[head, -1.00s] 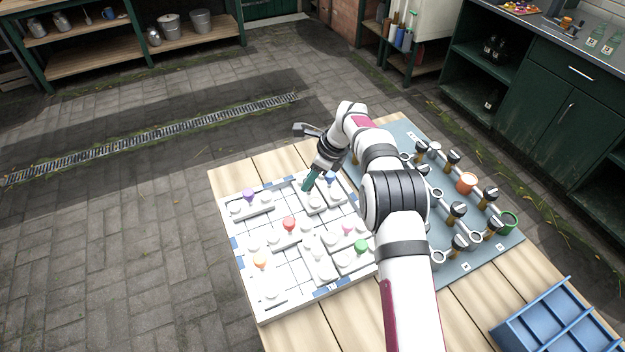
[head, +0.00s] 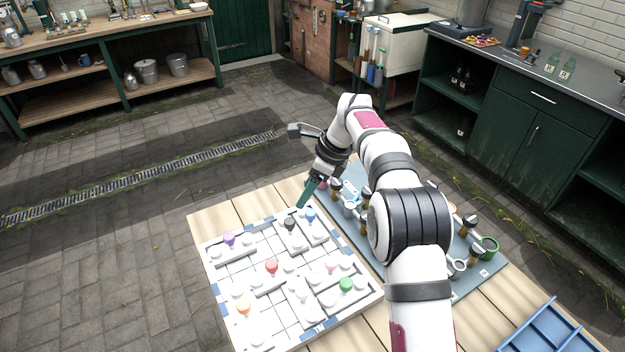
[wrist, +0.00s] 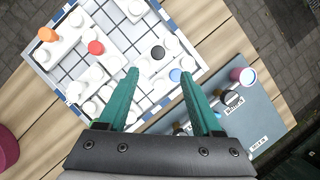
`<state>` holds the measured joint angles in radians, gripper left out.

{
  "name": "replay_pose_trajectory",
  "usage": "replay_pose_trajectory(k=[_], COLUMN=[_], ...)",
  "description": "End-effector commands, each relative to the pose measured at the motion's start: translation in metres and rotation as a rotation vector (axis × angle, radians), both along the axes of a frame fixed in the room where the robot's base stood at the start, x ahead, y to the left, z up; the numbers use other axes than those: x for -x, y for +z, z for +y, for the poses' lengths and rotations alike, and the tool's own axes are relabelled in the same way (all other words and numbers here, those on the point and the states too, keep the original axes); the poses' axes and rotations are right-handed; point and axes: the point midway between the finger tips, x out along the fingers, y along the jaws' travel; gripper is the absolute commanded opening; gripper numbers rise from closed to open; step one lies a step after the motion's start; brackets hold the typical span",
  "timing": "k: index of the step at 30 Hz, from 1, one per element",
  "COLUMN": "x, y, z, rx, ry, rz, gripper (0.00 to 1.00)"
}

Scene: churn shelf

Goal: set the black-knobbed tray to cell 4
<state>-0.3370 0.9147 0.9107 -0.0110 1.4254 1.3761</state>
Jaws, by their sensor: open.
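The black-knobbed tray (head: 297,238) is a white sliding piece on the white gridded board (head: 307,340), near its far edge. Its black knob (head: 290,223) stands upright, and it also shows in the wrist view (wrist: 157,52). A blue-knobbed tray (head: 313,226) lies right beside it. My gripper (head: 302,203) has teal fingers and is above the board's far edge, close to the black and blue knobs. In the wrist view the fingers (wrist: 159,78) are spread and empty, with the black knob beyond the gap. The cell numbers are too small to read.
Trays with purple (head: 228,240), red (head: 271,267), orange (head: 243,309), pink (head: 331,267) and green (head: 345,285) knobs crowd the board. A grey-blue mat (head: 470,290) with several upright fittings lies to the right, partly behind my arm. A blue bin (head: 553,312) is at the lower right.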

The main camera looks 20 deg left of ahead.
Motion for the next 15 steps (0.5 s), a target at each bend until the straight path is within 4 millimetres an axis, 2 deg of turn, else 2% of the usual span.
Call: replay_pose_trajectory(k=[3,6,15], x=[0.0,0.0,0.0], y=[0.023,0.034,0.038], z=[-0.009,-0.014,-0.016], rx=[-0.001,0.0,0.0], ry=[0.0,0.0,0.0], rz=[-0.001,-0.001,0.001], gripper=[0.67,0.67,0.67])
